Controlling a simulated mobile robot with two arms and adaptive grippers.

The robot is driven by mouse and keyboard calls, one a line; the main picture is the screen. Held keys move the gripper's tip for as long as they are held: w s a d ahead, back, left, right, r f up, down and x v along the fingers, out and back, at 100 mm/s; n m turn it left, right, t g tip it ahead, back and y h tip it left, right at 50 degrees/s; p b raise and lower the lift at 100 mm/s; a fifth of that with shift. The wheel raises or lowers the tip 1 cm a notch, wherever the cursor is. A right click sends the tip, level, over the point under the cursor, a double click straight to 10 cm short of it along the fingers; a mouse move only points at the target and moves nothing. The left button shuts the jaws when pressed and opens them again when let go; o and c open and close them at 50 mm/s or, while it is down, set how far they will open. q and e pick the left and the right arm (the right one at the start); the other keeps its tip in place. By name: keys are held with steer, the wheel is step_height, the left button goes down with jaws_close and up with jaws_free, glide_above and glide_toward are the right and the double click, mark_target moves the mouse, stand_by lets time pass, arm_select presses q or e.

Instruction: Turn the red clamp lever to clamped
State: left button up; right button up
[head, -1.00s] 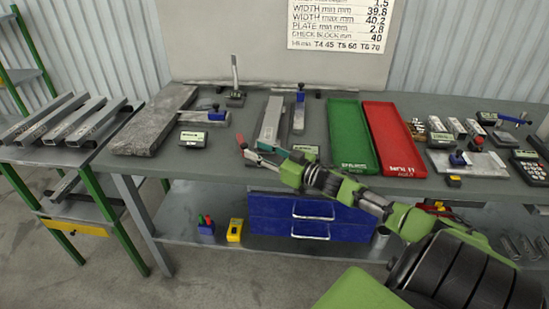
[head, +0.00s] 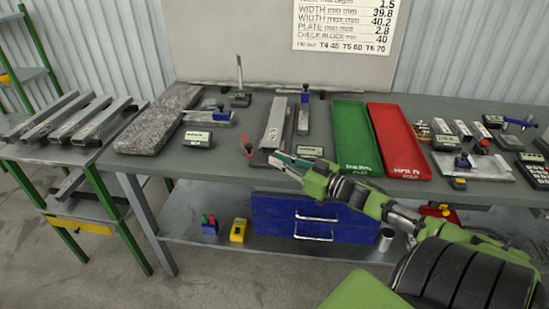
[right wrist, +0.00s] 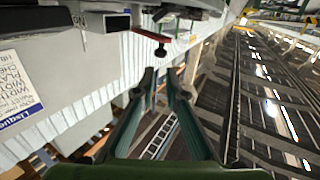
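The red clamp lever (head: 247,146) stands at the front left of a dark fixture at the table's front edge. A grey steel profile (head: 275,122) lies on that fixture. In the right wrist view the red lever (right wrist: 150,35) shows with a dark knob at its end, just ahead of the fingertips. My right gripper (head: 277,159) is just right of the lever in the head view, with a small gap. In the wrist view its two fingers (right wrist: 161,74) are apart with nothing between them. My left gripper is not in view.
A green tray (head: 350,158) and a red tray (head: 400,165) lie right of the fixture. A small display box (head: 310,151) stands close by my right gripper. A grey stone slab (head: 150,135) lies at the left. Blue drawers (head: 275,216) hang below the table.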

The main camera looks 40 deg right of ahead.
steer(key=a+f, duration=0.1)
steer(key=f+n, duration=0.1)
steer(key=a+f+n+h, duration=0.1)
steer(key=shift+w+a+f, duration=0.1)
steer(key=shift+w+a, duration=0.15)
steer(key=shift+a, duration=0.05)
jaws_close()
steer(key=w+a+r+n+h+p, duration=0.3)
steer(key=w+a+n+h, duration=0.2)
steer(key=a+n+h, duration=0.4)
steer(key=shift+g, duration=0.4)
steer(key=x, duration=0.8)
steer(key=shift+w+r, duration=0.1)
steer(key=shift+w, duration=0.3)
steer(key=s+d+p, duration=0.1)
steer(key=s+d, duration=0.1)
steer(key=shift+d+p, duration=0.3)
steer(key=shift+p, duration=0.1)
steer(key=shift+s+d, duration=0.3)
steer(key=shift+s, duration=0.05)
steer(key=shift+w, duration=0.1)
